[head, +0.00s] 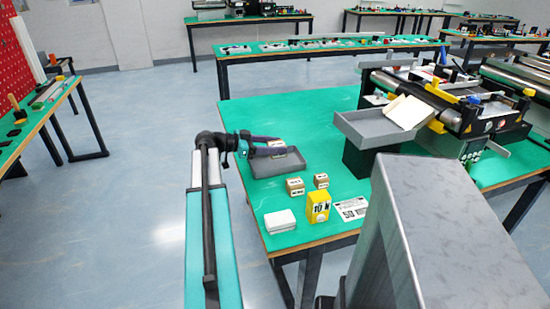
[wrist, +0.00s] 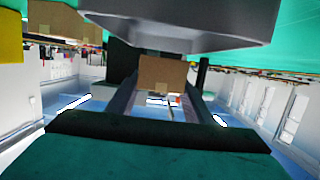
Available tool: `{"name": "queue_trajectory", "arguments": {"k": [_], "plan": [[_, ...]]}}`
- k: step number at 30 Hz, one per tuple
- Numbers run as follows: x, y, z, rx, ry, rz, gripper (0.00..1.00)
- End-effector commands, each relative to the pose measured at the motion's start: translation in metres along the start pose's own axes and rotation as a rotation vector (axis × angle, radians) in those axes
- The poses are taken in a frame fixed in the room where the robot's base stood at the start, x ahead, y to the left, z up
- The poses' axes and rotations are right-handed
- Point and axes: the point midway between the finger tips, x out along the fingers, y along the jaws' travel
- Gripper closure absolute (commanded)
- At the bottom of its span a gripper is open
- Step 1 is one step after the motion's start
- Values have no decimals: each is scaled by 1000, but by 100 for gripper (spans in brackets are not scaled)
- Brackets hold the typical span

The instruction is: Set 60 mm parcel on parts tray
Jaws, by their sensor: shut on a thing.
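My gripper (head: 267,142) is at the end of my arm, just above the grey parts tray (head: 299,161) on the green table. It is shut on a small brown cardboard parcel, which sits between the two dark fingers in the wrist view (wrist: 162,74). In the head view the held parcel (head: 277,143) shows only as a small patch at the fingertips. The parts tray shows as a large grey shape in the wrist view (wrist: 190,35), close to the held parcel. I cannot tell whether the parcel touches the tray. The visible tray floor looks empty.
Two brown parcels (head: 295,187) (head: 321,181) stand in front of the tray. A yellow box (head: 318,206), a white box (head: 280,221) and a printed card (head: 351,208) lie nearer the front edge. A conveyor (head: 455,95) with a grey chute tray (head: 375,128) stands at right.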

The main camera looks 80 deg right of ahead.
Motion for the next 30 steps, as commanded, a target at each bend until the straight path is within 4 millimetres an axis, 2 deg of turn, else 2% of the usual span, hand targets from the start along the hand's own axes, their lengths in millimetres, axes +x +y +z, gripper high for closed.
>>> {"name": "queue_trajectory", "arguments": {"k": [4,16,24,30], "plan": [[2,0,7,-1,1,0,78],[3,0,10,0,1,1,78],[10,0,35,-1,1,2,78],[12,0,44,0,1,2,78]]}}
